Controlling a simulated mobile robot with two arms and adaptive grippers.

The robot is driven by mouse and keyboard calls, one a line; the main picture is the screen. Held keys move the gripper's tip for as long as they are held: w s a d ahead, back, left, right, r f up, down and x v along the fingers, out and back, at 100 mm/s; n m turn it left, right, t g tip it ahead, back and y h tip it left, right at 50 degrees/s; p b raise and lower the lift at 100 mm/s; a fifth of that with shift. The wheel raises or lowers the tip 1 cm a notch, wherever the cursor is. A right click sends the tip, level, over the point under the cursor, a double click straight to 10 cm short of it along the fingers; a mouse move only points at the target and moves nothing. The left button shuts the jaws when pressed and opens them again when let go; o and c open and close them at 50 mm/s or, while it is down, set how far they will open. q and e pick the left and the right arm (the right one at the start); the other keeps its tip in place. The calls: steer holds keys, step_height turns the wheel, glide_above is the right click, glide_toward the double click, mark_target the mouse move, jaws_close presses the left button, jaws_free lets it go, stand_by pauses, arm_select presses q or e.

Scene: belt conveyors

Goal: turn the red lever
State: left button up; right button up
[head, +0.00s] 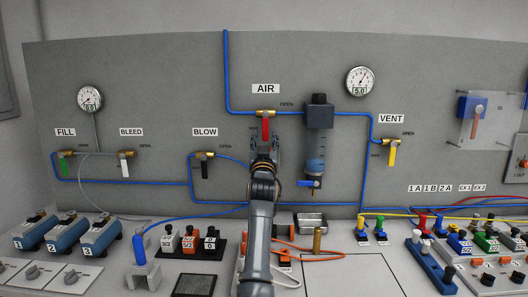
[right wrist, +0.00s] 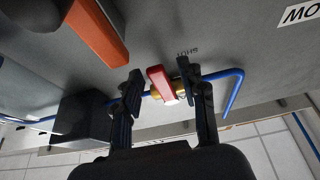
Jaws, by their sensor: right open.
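The red lever (head: 266,128) hangs down from a brass valve (head: 265,113) on the blue air line, under the AIR label. In the right wrist view the red lever (right wrist: 160,80) stands between the two fingers of my right gripper (right wrist: 159,87). The fingers are open, with a visible gap on each side of the lever. In the head view my right gripper (head: 265,152) is just below the lever, its arm rising from the bottom middle. The gripper body hides the wall behind it. My left gripper is in neither view.
A grey filter unit (head: 319,120) is close on the right. Blue tubes run along the wall. A black-handled BLOW valve (head: 204,166) is at the left, a yellow-handled VENT valve (head: 392,154) at the right. The bench below holds several blocks and an orange hose (head: 340,254).

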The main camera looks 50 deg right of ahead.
steer(key=v, duration=1)
steer(key=shift+s+a, duration=0.2)
steer(key=shift+a, duration=0.05)
steer(key=shift+f, duration=0.1)
